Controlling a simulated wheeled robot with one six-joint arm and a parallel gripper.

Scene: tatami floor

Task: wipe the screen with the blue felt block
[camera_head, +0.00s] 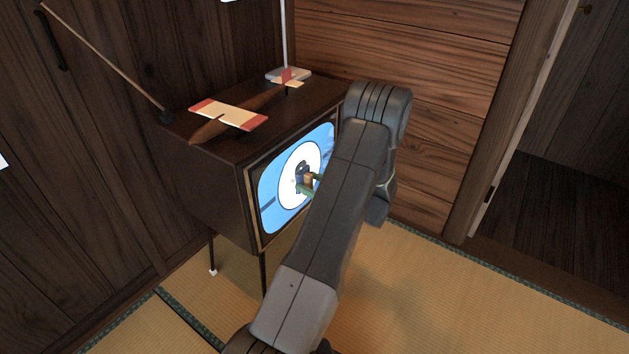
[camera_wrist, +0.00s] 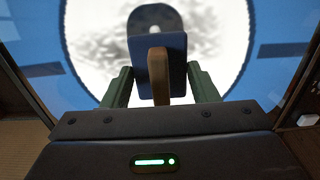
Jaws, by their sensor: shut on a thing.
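The television screen (camera_head: 271,197) is lit, showing a white disc on blue; it fills the wrist view (camera_wrist: 80,60). Grey smudges (camera_wrist: 105,45) show on the white disc on both sides of the block. My gripper (camera_wrist: 159,75) is shut on the wooden handle (camera_wrist: 158,80) of the blue felt block (camera_wrist: 177,70). The block is in front of the disc; I cannot tell whether it touches the glass. A dark rounded shape (camera_wrist: 150,18) shows behind the block. In the head view, my gripper (camera_head: 311,183) is at the screen, and my arm hides the screen's right part.
The dark wooden television cabinet (camera_head: 205,190) stands on thin legs on the tatami (camera_head: 400,290). A red and cream model plane (camera_head: 228,115) and a thin antenna (camera_head: 105,62) are on top. Wooden walls (camera_head: 440,90) stand behind. The tatami at the right is clear.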

